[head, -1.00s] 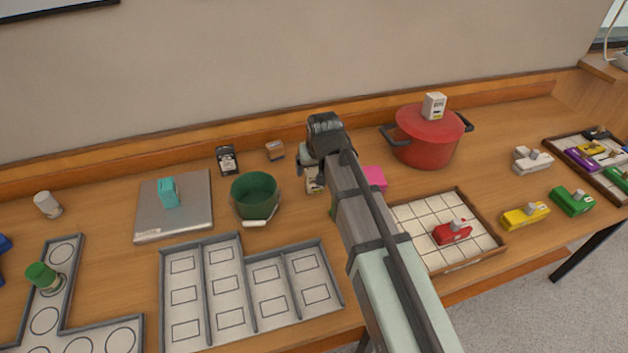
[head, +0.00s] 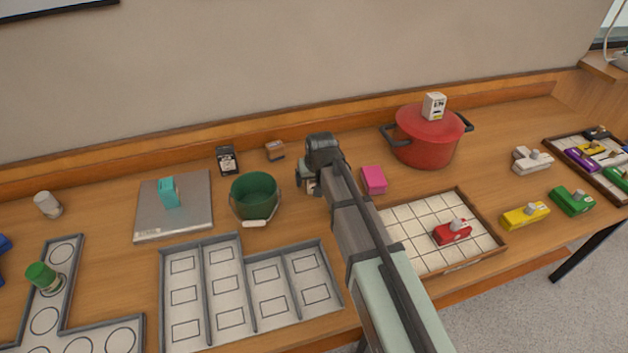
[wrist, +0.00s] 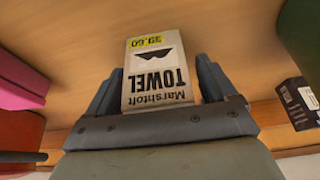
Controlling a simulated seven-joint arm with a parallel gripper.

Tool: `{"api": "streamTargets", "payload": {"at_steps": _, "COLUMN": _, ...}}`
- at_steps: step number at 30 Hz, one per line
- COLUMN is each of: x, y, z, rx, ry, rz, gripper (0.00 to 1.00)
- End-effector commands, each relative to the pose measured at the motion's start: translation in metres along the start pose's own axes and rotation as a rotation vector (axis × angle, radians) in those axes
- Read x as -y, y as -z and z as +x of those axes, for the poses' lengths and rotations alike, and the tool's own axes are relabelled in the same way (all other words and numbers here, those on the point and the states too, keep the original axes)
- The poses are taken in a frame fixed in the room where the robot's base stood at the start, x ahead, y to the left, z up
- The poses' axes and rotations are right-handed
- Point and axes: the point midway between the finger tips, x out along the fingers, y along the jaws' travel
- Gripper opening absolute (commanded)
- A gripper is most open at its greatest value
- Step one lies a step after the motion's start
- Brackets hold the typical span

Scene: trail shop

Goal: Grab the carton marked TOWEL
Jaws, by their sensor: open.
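The carton marked TOWEL (wrist: 157,75) is off-white with black print and a yellow price label showing 39.60. In the wrist view it stands between the two fingers of my gripper (wrist: 158,88). The fingers are open, one on each side of it; I cannot tell whether either touches it. In the head view my gripper (head: 309,177) is low over the table, between the green bucket and the pink box. There the carton (head: 312,188) is mostly hidden behind my gripper.
A green bucket (head: 254,196) stands close on the left and a pink box (head: 374,180) close on the right. A red pot (head: 425,150) carries a white carton (head: 433,105) on its lid. A black carton (head: 227,160) and a small brown box (head: 275,150) stand behind.

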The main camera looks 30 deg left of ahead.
Motion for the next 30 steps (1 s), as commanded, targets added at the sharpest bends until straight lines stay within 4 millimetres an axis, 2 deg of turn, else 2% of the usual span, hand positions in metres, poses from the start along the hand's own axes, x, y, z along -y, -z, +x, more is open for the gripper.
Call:
{"api": "streamTargets", "payload": {"at_steps": 6, "x": -0.0001, "y": 0.0000, "z": 0.0007, "rx": 0.000, "ry": 0.000, "rz": 0.000, "gripper": 0.85}}
{"api": "streamTargets", "payload": {"at_steps": 24, "x": -0.0001, "y": -0.0002, "z": 0.0005, "rx": 0.000, "ry": 0.000, "rz": 0.000, "gripper": 0.28}}
{"api": "streamTargets", "payload": {"at_steps": 30, "x": -0.0001, "y": 0.0000, "z": 0.0003, "rx": 0.000, "ry": 0.000, "rz": 0.000, "gripper": 0.25}}
